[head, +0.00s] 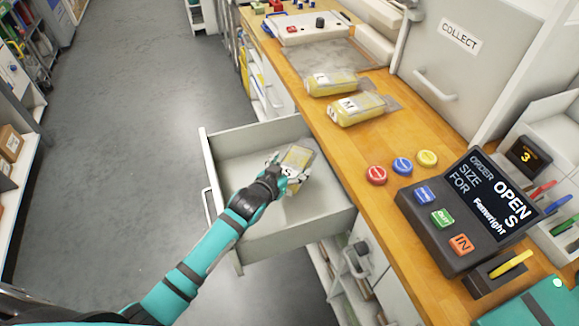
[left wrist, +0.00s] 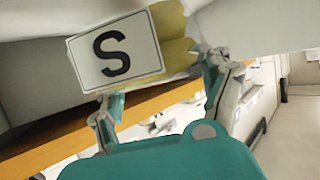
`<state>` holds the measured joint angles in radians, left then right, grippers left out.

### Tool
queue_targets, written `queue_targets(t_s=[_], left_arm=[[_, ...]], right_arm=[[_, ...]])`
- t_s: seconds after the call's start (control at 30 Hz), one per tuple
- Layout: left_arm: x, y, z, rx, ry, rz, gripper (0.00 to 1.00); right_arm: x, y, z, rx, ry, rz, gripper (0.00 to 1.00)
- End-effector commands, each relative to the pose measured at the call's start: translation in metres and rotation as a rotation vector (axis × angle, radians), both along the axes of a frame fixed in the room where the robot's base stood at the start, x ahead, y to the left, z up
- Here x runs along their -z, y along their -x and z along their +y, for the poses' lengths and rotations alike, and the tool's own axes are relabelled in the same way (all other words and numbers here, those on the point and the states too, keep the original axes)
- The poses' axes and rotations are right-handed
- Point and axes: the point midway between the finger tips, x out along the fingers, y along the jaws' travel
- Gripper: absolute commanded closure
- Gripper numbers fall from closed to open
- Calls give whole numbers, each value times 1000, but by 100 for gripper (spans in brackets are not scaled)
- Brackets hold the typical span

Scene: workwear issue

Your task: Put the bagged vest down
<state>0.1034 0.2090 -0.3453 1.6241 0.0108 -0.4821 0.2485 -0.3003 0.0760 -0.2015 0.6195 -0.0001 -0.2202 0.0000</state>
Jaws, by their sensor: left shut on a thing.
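The bagged vest (head: 299,155) is a clear bag with yellow cloth and a white label. In the left wrist view the bagged vest (left wrist: 174,22) shows a large S on its label (left wrist: 116,52). My left gripper (head: 285,172) is shut on it, and the fingers partly hide it in the head view. The gripper and bag are over the open drawer (head: 205,160), within its outline. I cannot tell whether the bag touches the drawer floor. My right gripper is not in view.
Two other yellow bagged vests, one marked M (head: 355,110), lie on the wooden counter (head: 345,160). Red, blue and yellow buttons (head: 401,166) and an order terminal (head: 470,215) reading size S for Fenwright are to the right. A hatch marked COLLECT (head: 460,36) stands behind.

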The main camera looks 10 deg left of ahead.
Motion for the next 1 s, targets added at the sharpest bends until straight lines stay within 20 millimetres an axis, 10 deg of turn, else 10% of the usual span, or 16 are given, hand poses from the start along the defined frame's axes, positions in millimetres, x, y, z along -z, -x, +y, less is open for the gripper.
queue_targets(t_s=[0.4, 0.43, 0.57, 1.0], left_arm=[[11, 0, 0, 0, 0, 0, 56], [12, 1, 0, 0, 0, 2, 18], [12, 1, 0, 0, -1, 4, 1], [-5, 1, 0, 1, 0, 2, 0]], right_arm=[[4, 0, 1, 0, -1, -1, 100], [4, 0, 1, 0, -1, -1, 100], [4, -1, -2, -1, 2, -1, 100], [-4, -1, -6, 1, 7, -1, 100]])
